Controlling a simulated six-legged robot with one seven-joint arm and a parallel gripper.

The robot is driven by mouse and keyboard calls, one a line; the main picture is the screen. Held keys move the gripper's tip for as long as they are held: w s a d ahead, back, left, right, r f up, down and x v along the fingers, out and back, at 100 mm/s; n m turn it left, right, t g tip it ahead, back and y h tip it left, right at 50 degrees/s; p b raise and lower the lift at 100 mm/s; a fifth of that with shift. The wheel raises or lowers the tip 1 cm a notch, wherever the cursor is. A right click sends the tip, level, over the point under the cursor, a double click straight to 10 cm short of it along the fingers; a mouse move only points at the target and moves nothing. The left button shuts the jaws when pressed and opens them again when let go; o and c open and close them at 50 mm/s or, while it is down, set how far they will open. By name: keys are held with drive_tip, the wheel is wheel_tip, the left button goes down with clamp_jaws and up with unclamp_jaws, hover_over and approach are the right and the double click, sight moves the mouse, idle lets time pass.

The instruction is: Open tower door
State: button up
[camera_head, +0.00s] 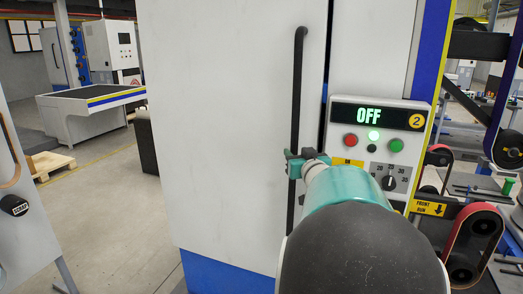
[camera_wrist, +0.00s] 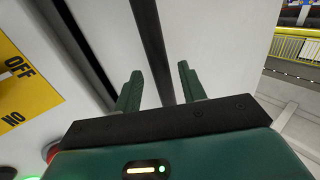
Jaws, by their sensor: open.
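The tower door (camera_head: 225,130) is a tall white panel, and it looks closed in the head view. Its long black vertical handle (camera_head: 297,90) runs near the door's right edge. My gripper (camera_head: 300,160) is at the handle's middle height, at the end of my teal and black arm. In the wrist view my gripper (camera_wrist: 160,88) is open, with its two green fingers apart. The handle (camera_wrist: 152,40) passes between the fingers in that view. I cannot tell whether either finger touches it. My arm hides the lower right of the tower.
Right of the door is a control panel (camera_head: 380,115) reading OFF, with red and green buttons and a dial. A belt machine (camera_head: 470,245) stands at the lower right.

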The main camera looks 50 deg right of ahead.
sight(295, 151)
drive_tip(key=shift+x, duration=1.6)
clamp_jaws()
drive_tip(key=shift+s+a, duration=0.1)
drive_tip(key=shift+a, duration=0.1)
